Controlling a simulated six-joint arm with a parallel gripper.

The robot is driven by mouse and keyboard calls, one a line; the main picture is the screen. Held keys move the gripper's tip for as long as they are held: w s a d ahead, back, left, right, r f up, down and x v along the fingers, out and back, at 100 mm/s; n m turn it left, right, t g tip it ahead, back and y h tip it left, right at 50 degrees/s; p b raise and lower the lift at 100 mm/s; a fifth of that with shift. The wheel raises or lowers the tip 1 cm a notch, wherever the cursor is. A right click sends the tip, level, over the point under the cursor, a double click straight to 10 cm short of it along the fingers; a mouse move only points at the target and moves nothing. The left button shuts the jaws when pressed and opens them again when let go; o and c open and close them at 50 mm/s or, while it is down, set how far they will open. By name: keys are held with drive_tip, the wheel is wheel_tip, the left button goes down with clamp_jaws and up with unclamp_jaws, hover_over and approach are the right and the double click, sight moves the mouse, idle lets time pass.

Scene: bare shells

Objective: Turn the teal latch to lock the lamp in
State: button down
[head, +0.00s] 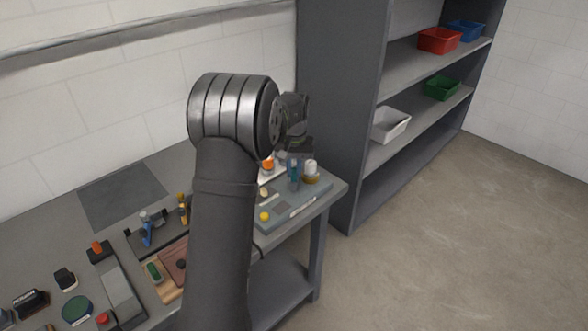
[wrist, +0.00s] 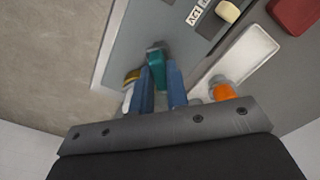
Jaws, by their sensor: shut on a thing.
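The teal latch (wrist: 156,60) stands up from the grey board (wrist: 150,20) in the wrist view. My gripper (wrist: 160,75) has its two blue fingers on either side of the latch and is shut on it. In the head view my gripper (head: 293,172) reaches down at the right end of the bench, and the latch is hard to make out there. A white piece with a gold base, which looks like the lamp (head: 310,167), stands just right of the fingers. In the wrist view this lamp (wrist: 130,78) is partly hidden behind the left finger.
An orange-topped piece (wrist: 222,90) is close to the right finger, by a white tray (wrist: 245,50). The board (head: 280,210) also carries a yellow knob (head: 264,216). Tools and parts crowd the bench's left. A grey shelf (head: 345,110) with bins stands close behind the bench.

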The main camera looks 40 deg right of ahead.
drive_tip(key=m, duration=0.4)
drive_tip(key=shift+m, duration=2.3)
drive_tip(key=c, duration=1.4)
unclamp_jaws()
wheel_tip(320, 180, up, 18)
drive_tip(key=shift+f, duration=0.25)
